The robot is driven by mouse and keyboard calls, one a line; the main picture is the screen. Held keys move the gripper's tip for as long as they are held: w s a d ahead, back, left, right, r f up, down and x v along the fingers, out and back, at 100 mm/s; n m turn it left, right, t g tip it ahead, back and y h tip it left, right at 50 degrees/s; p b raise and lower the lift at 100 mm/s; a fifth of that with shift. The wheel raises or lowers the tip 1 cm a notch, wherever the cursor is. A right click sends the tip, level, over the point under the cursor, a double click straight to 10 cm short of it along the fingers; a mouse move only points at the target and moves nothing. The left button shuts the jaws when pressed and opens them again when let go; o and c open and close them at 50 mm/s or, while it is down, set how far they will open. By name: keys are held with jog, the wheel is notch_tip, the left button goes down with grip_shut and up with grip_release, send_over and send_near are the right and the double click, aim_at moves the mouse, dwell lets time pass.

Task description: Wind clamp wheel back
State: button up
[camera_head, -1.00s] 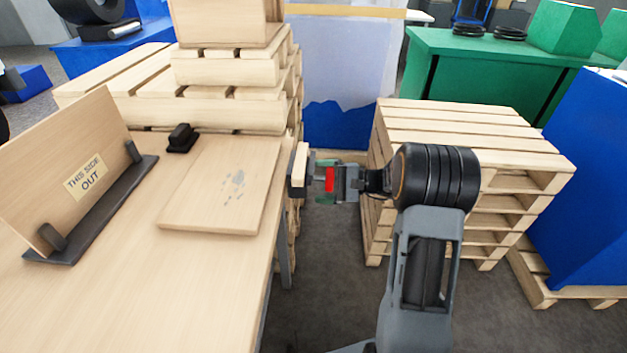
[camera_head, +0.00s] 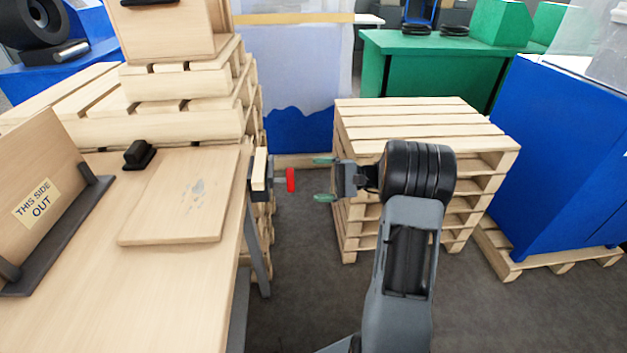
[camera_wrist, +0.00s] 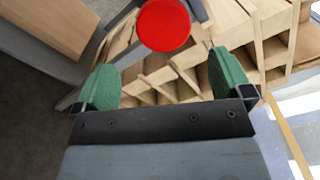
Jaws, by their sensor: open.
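The red clamp wheel (camera_head: 290,180) is on the clamp (camera_head: 259,178) at the right edge of the wooden table. In the wrist view the wheel (camera_wrist: 163,26) shows as a round red disc, beyond and between the fingertips. My gripper (camera_head: 322,179) is open and empty, to the right of the wheel with a clear gap between them. Its green finger pads also show in the wrist view (camera_wrist: 160,78), on either side of a clear space. A pale wooden block sits at the clamp, against the table edge.
On the table (camera_head: 100,290) lie a flat board (camera_head: 185,205), a black block (camera_head: 139,154) and a leaning "THIS SIDE OUT" panel (camera_head: 35,175). Stacked pallets (camera_head: 420,115) stand behind my gripper. A blue cabinet (camera_head: 565,150) stands at right. Grey floor is open in front.

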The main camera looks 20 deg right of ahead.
jog(key=shift+v, duration=2.9)
jog(key=shift+f, duration=0.1)
jog(key=shift+d, duration=0.1)
jog(key=p+v, duration=0.6)
jog(key=v, duration=0.7)
jog(key=shift+d, duration=0.3)
jog(key=shift+s, duration=0.1)
